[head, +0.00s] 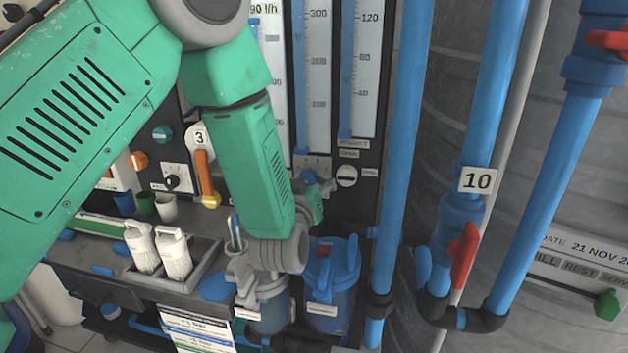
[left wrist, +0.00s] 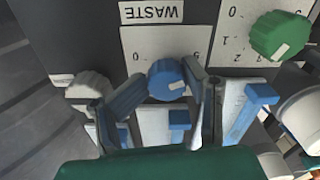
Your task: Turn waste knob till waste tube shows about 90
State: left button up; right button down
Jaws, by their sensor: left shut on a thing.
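In the left wrist view a blue knob (left wrist: 166,80) with a white mark sits on a dial plate under the upside-down label WASTE (left wrist: 151,12). The two fingers of my left gripper (left wrist: 163,100) are shut on this knob, one at each side. In the head view my left gripper (head: 315,192) is at the panel below the tubes, partly behind my green arm, and hides the knob. Tall scale tubes stand above: a middle one (head: 318,70) marked 100 to 300 and a right one (head: 366,70) marked up to 120. I cannot read their levels clearly. My right gripper is out of view.
A white knob (left wrist: 90,88) and a green knob (left wrist: 282,36) flank the blue one in the wrist view. Blue pipes (head: 400,150) stand right of the panel.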

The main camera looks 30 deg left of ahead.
pick_arm(q)
jog(key=shift+s+a+f, duration=0.15)
jog(key=shift+a+f, duration=0.25)
jog(key=shift+a, duration=0.05)
grip_shut()
jog(key=shift+r, duration=0.1)
jog(key=m+p, duration=0.1)
jog(key=m, duration=0.3)
jog(key=shift+d+p, duration=0.15)
jog(key=shift+p, duration=0.2)
jog(key=shift+m+p, duration=0.5)
jog(key=shift+m, duration=1.8)
